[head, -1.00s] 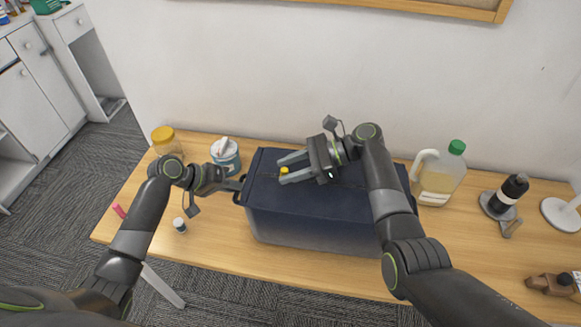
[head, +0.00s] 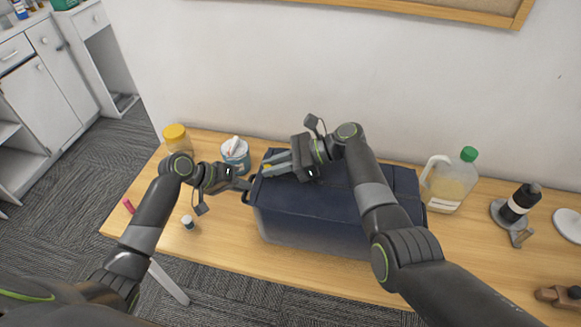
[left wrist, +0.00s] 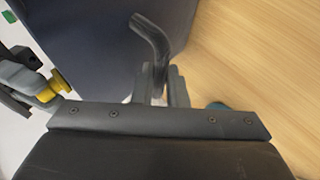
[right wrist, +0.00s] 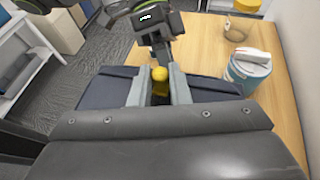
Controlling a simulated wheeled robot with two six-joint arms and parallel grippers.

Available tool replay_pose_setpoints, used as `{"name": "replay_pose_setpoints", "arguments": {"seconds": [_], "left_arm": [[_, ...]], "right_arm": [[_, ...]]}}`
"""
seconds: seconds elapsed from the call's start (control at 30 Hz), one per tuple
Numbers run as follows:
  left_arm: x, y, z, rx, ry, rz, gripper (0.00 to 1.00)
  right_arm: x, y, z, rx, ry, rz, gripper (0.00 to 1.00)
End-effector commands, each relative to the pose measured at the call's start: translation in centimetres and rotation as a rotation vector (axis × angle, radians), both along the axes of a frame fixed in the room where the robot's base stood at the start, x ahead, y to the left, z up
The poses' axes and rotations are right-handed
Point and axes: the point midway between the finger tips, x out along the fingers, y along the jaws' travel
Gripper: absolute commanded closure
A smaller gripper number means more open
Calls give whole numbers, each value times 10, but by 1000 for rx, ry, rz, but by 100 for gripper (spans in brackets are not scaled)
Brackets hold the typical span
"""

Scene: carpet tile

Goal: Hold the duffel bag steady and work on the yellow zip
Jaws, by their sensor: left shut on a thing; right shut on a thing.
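The dark blue duffel bag (head: 330,205) sits on the wooden table. My left gripper (head: 243,185) is shut on the dark end handle (left wrist: 150,40) at the bag's left end. My right gripper (head: 270,167) is shut on the yellow zip pull (right wrist: 160,76), above the left end of the bag's top. The yellow pull also shows in the left wrist view (left wrist: 58,84), close beside my left gripper. My right forearm hides part of the bag's top, and I cannot tell how far the zip is open.
Behind the bag's left end stand a blue-and-white tub (head: 236,155) and a yellow-lidded jar (head: 176,136). A small vial (head: 188,222) is at front left. The table's front strip is mostly clear.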

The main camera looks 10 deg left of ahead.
Motion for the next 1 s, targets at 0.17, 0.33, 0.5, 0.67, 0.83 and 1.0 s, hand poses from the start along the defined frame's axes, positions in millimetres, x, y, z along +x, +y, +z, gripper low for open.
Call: {"name": "replay_pose_setpoints", "arguments": {"seconds": [0.17, 0.33, 0.5, 0.67, 0.83, 1.0], "left_arm": [[0, 0, 0, -1, 1, 0, 100], [0, -1, 0, -3, 1, -2, 100], [0, -1, 0, -4, 1, -2, 100], [0, -1, 0, -2, 0, -1, 100], [0, 0, 0, 0, 1, -1, 100], [0, 0, 0, 1, 0, 0, 100]], "right_arm": [[0, 7, 1, 0, -3, -1, 100], [0, 7, 1, 1, -3, -1, 100], [0, 7, 1, 1, -3, -1, 65], [0, 6, 0, 0, -2, 0, 61], [0, 5, 1, -1, -2, -1, 61], [6, -11, 7, -1, -4, -3, 61]]}}
